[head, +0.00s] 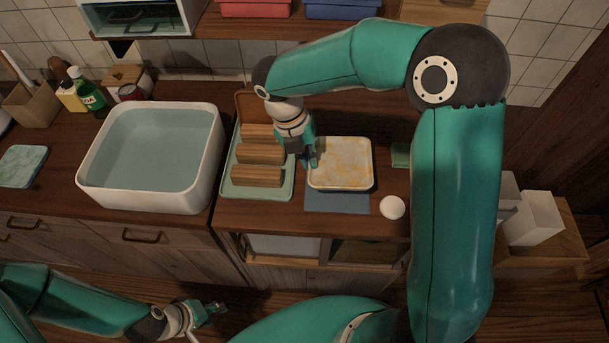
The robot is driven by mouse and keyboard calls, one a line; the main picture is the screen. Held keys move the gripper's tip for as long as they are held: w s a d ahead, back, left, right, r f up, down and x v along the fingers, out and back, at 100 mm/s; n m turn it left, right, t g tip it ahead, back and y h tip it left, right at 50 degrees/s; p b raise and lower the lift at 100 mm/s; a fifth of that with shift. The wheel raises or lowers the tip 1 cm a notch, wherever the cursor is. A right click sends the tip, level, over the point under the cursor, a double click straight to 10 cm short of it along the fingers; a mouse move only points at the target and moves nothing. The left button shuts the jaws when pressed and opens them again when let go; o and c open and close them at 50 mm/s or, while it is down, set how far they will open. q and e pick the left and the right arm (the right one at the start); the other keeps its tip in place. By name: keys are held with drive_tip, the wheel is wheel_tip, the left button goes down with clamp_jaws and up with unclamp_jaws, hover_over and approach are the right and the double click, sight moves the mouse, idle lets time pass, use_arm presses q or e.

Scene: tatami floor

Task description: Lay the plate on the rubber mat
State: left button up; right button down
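The plate (341,165) is a pale, rounded square with yellowish blotches and a white rim. The blue rubber mat (337,202) shows as a strip in front of the plate; the plate hides the part behind it. Whether the plate touches the mat or is held just above it I cannot tell. My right gripper (309,157) points down at the plate's left edge, its fingers at the rim. Whether they are closed on the rim is not clear. My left gripper (214,308) is low in front of the counter, away from the plate, with nothing visible in it.
A green rack (284,188) with wooden slats stands just left of the plate. A white basin (211,182) is further left. A white round object (392,207) lies right of the mat, and a green block (401,155) sits behind it. My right arm covers the counter's right side.

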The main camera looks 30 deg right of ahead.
drive_tip(key=shift+f, duration=3.45)
drive_tip(key=c, duration=1.3)
unclamp_jaws()
drive_tip(key=shift+f, duration=0.1)
drive_tip(key=v, duration=1.2)
drive_tip(key=shift+d, duration=0.1)
drive_tip(key=shift+s, duration=0.15)
